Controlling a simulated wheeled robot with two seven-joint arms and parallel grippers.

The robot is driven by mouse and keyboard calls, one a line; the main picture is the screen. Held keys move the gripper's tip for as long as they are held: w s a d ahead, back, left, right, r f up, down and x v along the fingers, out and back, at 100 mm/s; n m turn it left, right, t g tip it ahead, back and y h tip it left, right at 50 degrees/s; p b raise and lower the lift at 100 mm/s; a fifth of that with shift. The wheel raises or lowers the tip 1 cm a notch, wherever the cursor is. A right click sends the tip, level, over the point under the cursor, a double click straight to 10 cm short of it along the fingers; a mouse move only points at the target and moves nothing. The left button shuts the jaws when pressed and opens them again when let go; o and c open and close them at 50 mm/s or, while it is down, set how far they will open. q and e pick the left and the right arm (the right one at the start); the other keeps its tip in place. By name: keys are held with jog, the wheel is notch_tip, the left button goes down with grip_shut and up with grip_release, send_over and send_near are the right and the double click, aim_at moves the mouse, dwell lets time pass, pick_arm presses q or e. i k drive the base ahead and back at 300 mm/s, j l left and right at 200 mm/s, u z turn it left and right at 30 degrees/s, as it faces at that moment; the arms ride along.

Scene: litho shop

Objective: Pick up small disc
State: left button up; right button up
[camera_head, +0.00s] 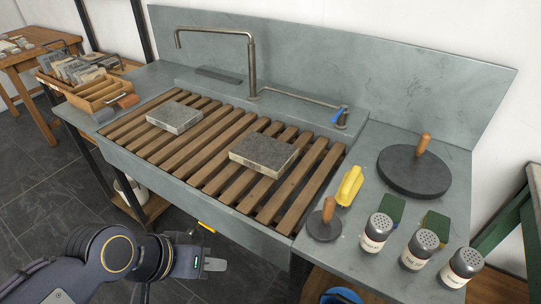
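The small disc (324,225) is dark grey with an upright wooden knob. It lies flat on the grey counter right of the slatted sink, near the front edge. A larger dark disc (414,172) with a similar wooden knob lies farther back on the same counter. My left gripper (213,265) is low in front of the sink, left of the small disc and well apart from it. Its fingers are seen nearly edge-on, so I cannot tell whether they are open. My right gripper is not in view.
A yellow-handled brush (349,186) lies just behind the small disc. Several shakers, including one (376,234), stand to its right, with green pads near them. Two stone slabs (264,154) (174,117) rest on the wooden slats (208,137). A tap (252,65) stands behind.

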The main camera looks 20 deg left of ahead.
aim_at(322, 225)
jog(key=l+z, duration=0.1)
jog(key=l, duration=0.35)
jog(key=i+l+z, duration=0.1)
jog(key=l, duration=0.35)
jog(key=i+l+z, duration=0.15)
jog(key=l, duration=0.3)
jog(key=k, duration=0.05)
